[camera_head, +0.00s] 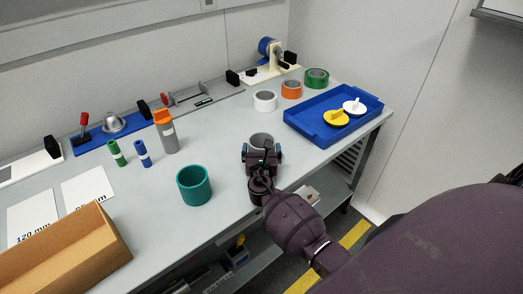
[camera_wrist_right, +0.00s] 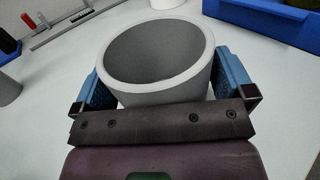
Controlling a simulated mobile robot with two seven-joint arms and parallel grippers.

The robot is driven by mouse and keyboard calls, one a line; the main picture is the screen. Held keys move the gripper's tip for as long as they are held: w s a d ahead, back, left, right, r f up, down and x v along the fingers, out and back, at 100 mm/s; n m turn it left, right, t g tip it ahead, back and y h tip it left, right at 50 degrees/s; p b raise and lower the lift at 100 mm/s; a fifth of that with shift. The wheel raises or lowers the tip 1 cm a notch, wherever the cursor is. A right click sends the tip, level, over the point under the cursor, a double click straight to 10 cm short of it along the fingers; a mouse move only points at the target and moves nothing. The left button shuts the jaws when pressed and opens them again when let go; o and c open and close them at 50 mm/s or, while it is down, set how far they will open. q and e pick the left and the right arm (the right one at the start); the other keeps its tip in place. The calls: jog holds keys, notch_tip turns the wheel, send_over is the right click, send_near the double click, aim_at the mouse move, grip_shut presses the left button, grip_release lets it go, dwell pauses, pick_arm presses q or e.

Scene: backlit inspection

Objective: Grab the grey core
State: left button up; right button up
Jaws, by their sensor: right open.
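The grey core (camera_head: 261,137) is a short hollow cylinder standing upright on the grey table. My right gripper (camera_head: 262,153) is over the table at the core's near side. In the right wrist view the core (camera_wrist_right: 160,96) sits between the blue finger pads of the right gripper (camera_wrist_right: 166,82), one pad on each side. The jaws are open, and I cannot tell whether either pad touches the wall. The core's lower part is hidden behind the gripper. My left gripper is not in view.
A teal cylinder (camera_head: 194,186) stands left of the gripper. White (camera_head: 265,101), orange (camera_head: 291,90) and green (camera_head: 317,79) rolls stand behind the core. A blue tray (camera_head: 308,129) with yellow and white pieces is at the right. A cardboard box (camera_head: 112,238) is at front left.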

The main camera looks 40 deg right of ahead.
jog(key=shift+c, duration=0.5)
jog(key=c, duration=0.5)
